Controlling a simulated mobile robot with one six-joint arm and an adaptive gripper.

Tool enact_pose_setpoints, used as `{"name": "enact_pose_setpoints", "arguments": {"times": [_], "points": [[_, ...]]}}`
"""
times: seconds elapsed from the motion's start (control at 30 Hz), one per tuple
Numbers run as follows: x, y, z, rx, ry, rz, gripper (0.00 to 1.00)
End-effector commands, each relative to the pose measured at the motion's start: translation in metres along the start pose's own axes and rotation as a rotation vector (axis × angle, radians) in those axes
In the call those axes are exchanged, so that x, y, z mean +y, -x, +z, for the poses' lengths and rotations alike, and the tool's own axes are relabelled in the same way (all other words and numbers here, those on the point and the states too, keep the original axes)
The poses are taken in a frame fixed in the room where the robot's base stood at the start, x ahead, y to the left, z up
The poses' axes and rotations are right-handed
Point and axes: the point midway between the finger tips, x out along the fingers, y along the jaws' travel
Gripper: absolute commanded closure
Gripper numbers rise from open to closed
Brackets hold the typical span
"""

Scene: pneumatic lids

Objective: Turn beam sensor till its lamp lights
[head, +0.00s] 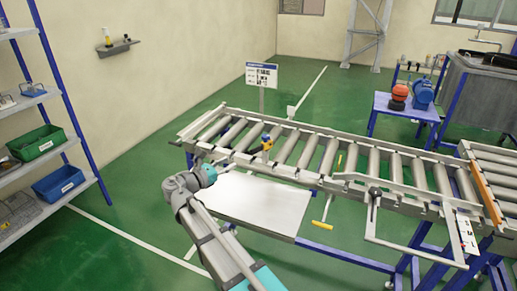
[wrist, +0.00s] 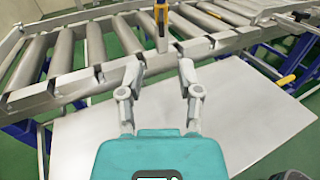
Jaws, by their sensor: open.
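A small yellow and dark device, which looks like the beam sensor (head: 266,143), is mounted at the near rail of the roller conveyor (head: 300,175). In the wrist view the yellow sensor (wrist: 161,14) stands at the top middle, beyond the rail and partly cut by the frame edge. My gripper (head: 229,165) is left of and short of the sensor, near the rail. In the wrist view my gripper (wrist: 160,68) has its fingers spread, with nothing between them, and the sensor lies straight ahead, apart from them. I cannot make out whether a lamp is lit.
A pale panel (head: 240,200) lies below the conveyor's near side. A small light box (head: 291,112) and a sign (head: 261,75) stand beyond the far rail. Shelves (head: 35,95) stand at left; green floor between is clear.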

Motion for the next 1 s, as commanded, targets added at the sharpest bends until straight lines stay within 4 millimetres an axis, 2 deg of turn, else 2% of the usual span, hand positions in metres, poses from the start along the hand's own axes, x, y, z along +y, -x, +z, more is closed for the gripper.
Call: {"name": "enact_pose_setpoints", "arguments": {"times": [0.17, 0.37, 1.0], "points": [[-0.001, -0.009, 0.0, 0.0, -0.001, -0.004, 0.54], [-0.001, -0.03, 0.0, 0.001, -0.001, -0.005, 0.54], [-0.001, -0.121, 0.0, 0.001, -0.001, -0.006, 0.54]]}}
